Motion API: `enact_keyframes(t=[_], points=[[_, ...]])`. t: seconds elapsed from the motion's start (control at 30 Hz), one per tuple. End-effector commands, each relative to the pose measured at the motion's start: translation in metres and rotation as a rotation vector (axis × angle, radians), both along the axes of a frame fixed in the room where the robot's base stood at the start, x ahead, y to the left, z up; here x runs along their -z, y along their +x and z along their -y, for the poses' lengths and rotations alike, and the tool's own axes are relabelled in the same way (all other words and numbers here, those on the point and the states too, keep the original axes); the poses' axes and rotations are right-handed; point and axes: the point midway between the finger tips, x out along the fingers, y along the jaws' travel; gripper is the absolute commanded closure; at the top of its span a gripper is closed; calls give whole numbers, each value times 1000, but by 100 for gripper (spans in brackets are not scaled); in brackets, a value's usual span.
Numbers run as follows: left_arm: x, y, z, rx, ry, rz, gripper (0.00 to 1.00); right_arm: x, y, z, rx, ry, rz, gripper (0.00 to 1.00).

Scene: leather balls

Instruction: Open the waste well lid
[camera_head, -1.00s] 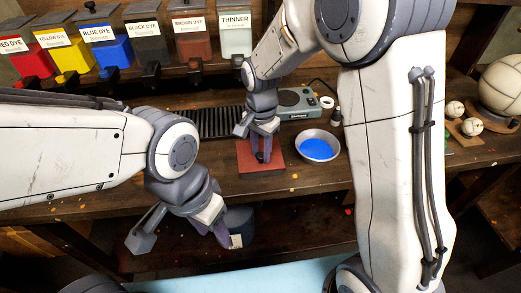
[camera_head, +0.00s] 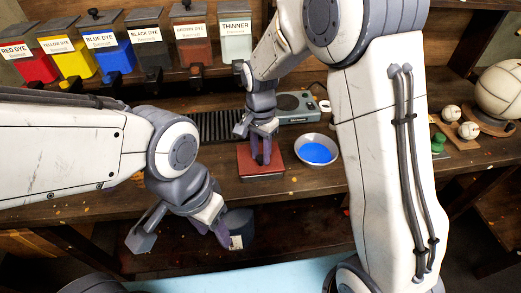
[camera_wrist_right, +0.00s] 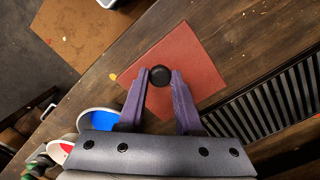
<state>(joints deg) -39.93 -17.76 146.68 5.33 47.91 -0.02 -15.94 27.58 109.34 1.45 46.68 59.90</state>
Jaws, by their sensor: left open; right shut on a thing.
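The waste well lid (camera_head: 252,168) is a red square plate in the bench top. It also shows in the wrist view (camera_wrist_right: 196,55), with a round black knob (camera_wrist_right: 157,76) on it. My right gripper (camera_head: 261,158) points down over the lid, and in the wrist view its purple fingers (camera_wrist_right: 161,78) are shut on the knob. A darker edge shows under the lid's front side; I cannot tell how far it is raised. My left gripper (camera_head: 184,238) is open and empty in front of the bench, away from the lid.
A bowl of blue dye (camera_head: 317,152) stands close right of the lid. A black grille (camera_head: 215,125) and a grey scale (camera_head: 294,106) lie behind it. Labelled dye bins line the back. A dark container (camera_head: 238,222) is by my left gripper. Balls (camera_head: 468,131) sit at right.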

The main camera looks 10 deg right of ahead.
Motion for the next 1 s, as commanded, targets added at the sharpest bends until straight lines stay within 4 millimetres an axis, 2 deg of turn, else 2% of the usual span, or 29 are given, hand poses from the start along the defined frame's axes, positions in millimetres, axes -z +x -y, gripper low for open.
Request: enact_keyframes(t=[0.03,0.3,0.43,0.7,1.0], points=[[-17,0,0,0,0,0,50,-10,2,1,2,-3,-25,100],[-73,0,0,0,0,0,50,-25,13,1,3,-2,-201,100],[-93,0,0,0,0,0,50,-30,20,1,1,-2,-291,100],[-114,0,0,-2,0,0,50,-34,33,1,2,-2,-441,100],[-120,0,0,-2,0,0,50,-37,41,1,0,-1,-532,100]])
